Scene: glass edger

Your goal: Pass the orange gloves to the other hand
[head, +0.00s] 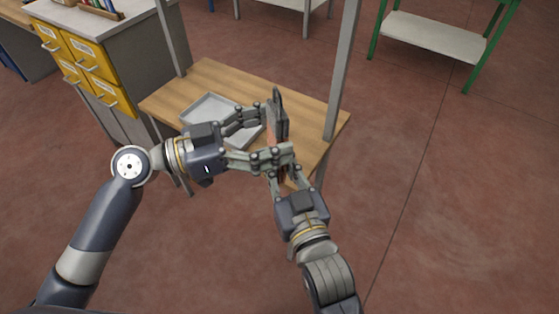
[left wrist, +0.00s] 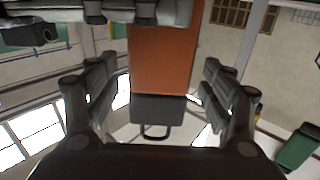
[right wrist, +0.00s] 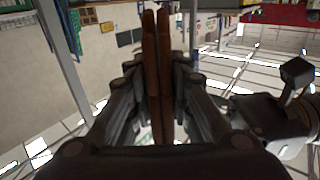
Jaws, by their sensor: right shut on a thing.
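The orange gloves (head: 271,143) are held up in the air in front of the wooden table, mostly hidden by my fingers in the head view. In the left wrist view they show as a flat orange panel (left wrist: 160,60) with a dark end and a loop. My right gripper (head: 280,160) is shut on the gloves from below; the right wrist view shows them edge-on (right wrist: 157,60) between its fingers. My left gripper (head: 266,132) is open, with one finger on each side of the gloves and gaps visible in the left wrist view.
A grey tray (head: 228,108) lies on the wooden table (head: 205,75), behind my left gripper. Grey posts rise from the table. A cabinet with yellow drawers (head: 95,57) stands at left, and a green-framed table (head: 435,35) at the back right. The floor at right is clear.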

